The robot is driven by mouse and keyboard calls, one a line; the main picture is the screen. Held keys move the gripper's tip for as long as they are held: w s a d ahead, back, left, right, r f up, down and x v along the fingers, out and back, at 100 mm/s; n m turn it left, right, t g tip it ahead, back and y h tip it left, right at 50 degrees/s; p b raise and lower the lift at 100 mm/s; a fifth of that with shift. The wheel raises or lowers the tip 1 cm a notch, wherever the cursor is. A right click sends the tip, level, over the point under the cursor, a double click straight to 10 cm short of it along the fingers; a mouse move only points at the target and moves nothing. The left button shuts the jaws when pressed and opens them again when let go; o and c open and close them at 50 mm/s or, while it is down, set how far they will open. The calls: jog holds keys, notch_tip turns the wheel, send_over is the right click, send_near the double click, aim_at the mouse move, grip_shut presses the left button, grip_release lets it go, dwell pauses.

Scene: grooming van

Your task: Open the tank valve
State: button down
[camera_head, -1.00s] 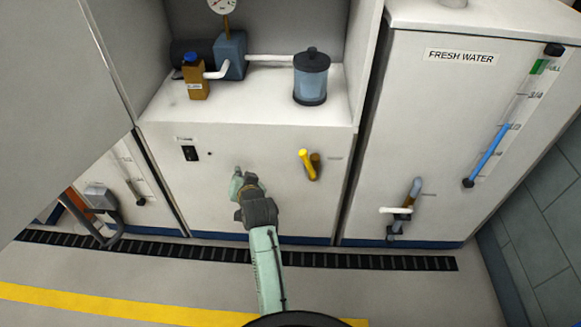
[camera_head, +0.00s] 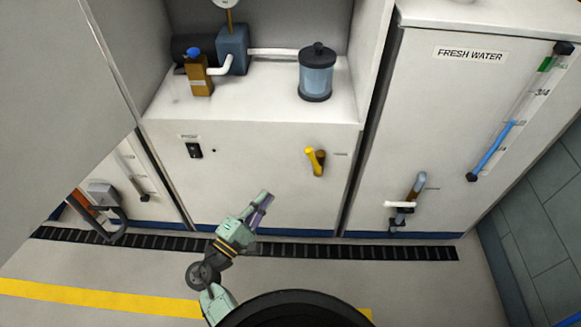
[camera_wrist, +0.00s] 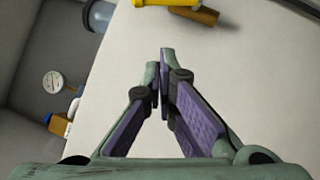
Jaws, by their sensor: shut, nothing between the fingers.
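The fresh water tank (camera_head: 395,125) stands at the right in the head view. Low on its front is a tank valve with a grey pipe and a white lever (camera_head: 399,205) that lies level. A yellow valve handle (camera_head: 314,160) is on the middle cabinet; it also shows at the top of the wrist view (camera_wrist: 168,2). My gripper (camera_head: 265,197) is in front of the middle cabinet, below and left of the yellow handle, and apart from both valves. In the wrist view my gripper (camera_wrist: 160,62) has its fingertips together with nothing between them.
A blue level gauge (camera_head: 492,150) is on the tank's right side. The shelf above the middle cabinet holds an amber bottle (camera_head: 200,82) and a clear canister (camera_head: 317,78). A black floor grate (camera_head: 400,252) runs along the cabinets. Open floor lies before the tank.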

aim_at(314, 160)
jog(key=s+d+r+p+x, duration=0.1)
jog(key=p+x, duration=0.3)
jog(key=x, duration=0.8)
jog(key=shift+d, duration=0.8)
jog(key=d+r+m+g+p, duration=0.1)
jog(key=d+r+m, duration=0.1)
jog(key=shift+m+g, duration=0.3)
jog(key=shift+a, duration=0.15)
